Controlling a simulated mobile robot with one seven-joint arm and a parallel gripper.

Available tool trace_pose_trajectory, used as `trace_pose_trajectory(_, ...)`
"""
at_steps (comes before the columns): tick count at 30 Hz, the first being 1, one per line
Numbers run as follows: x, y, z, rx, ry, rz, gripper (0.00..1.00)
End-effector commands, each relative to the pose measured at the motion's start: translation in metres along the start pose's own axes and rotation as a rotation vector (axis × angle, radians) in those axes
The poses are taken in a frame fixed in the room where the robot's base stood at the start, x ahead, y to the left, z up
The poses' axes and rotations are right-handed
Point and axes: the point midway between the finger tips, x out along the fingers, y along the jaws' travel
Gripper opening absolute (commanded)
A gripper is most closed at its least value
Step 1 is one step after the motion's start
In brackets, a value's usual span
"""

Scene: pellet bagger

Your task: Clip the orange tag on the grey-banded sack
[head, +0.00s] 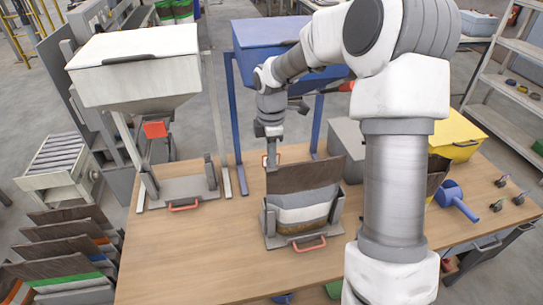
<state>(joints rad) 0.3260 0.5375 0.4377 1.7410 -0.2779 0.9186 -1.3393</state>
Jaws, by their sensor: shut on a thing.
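The sack (303,200) stands upright in a grey holder (275,240) at the middle of the table. It has a dark brown top, a pale and grey band across its middle and a brown lower part. My gripper (271,163) points down just behind the left end of the sack's top edge. It is shut on a small orange piece (265,161), apparently the orange tag, mostly hidden by the fingers. I cannot tell whether the tag touches the sack.
A white hopper (135,75) stands over an empty holder (185,188) at left; a blue hopper (262,38) is behind my gripper. A grey box (345,140), yellow bin (460,132), blue scoop (455,198) and small clips (497,205) are at right. The table's front left is clear.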

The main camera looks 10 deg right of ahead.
Motion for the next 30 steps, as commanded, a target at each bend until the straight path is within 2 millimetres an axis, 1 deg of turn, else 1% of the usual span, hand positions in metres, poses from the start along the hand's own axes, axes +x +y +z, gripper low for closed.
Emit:
trace_pose_trajectory(1, 0.006, -0.003, 0.001, 0.000, 0.000, -0.012, 0.00)
trace_pose_trajectory(13, 0.008, -0.005, 0.001, 0.001, 0.000, -0.018, 0.00)
trace_pose_trajectory(14, 0.009, -0.005, 0.001, 0.001, 0.000, -0.018, 0.12)
trace_pose_trajectory(18, 0.009, -0.005, 0.001, 0.001, 0.000, -0.018, 0.37)
trace_pose_trajectory(19, 0.008, -0.005, 0.001, 0.001, 0.000, -0.018, 0.42)
trace_pose_trajectory(20, 0.007, -0.005, 0.001, 0.001, 0.000, -0.018, 0.42)
trace_pose_trajectory(23, 0.000, -0.004, 0.001, 0.002, 0.000, -0.015, 0.42)
trace_pose_trajectory(25, -0.011, -0.003, 0.001, 0.002, 0.000, -0.011, 0.42)
trace_pose_trajectory(29, -0.041, -0.002, 0.001, 0.002, -0.001, -0.004, 0.42)
trace_pose_trajectory(30, -0.051, -0.002, 0.001, 0.003, -0.001, -0.003, 0.42)
